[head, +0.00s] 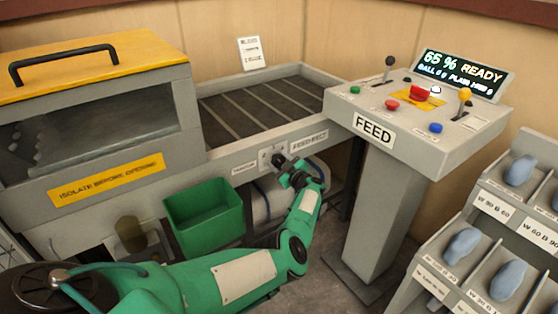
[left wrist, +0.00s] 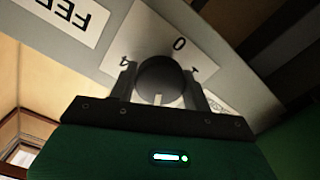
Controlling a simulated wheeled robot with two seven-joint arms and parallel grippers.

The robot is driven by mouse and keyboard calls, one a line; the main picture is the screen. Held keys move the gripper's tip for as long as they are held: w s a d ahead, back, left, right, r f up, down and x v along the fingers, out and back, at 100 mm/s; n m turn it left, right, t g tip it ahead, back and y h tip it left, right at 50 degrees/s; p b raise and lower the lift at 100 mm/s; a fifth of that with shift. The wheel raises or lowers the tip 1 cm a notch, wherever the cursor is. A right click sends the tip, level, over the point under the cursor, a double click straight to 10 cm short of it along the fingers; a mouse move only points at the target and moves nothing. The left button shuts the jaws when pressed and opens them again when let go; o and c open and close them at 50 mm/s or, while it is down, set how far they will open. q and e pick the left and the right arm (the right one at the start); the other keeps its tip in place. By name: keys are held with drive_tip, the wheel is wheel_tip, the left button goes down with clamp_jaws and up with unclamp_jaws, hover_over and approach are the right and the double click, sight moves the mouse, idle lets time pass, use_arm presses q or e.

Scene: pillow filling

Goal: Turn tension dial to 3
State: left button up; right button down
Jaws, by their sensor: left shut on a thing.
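The tension dial is a round dark knob (left wrist: 161,76) with a pale pointer mark on its lower edge in the left wrist view. My left gripper (left wrist: 162,84) is shut on the dial, one finger on each side. In the head view my left gripper (head: 281,162) reaches the plate on the front rail of the feed machine and hides most of the dial. My right gripper is not in view.
The control pedestal (head: 378,205) with levers, buttons and a display reading "65 % READY" stands to the right. A rack of labelled bins holding blue pieces (head: 462,246) is at the lower right.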

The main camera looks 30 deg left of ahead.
sight(281, 163)
use_arm(q)
drive_tip(key=m+p, duration=0.1)
drive_tip(key=m, duration=0.4)
drive_tip(key=shift+d+f, duration=0.1)
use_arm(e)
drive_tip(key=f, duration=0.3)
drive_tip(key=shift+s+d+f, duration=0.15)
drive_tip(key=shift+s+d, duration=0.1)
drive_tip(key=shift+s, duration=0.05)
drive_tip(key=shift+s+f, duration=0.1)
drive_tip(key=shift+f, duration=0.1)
use_arm(q)
drive_tip(key=o, duration=1)
drive_tip(key=shift+c, duration=0.2)
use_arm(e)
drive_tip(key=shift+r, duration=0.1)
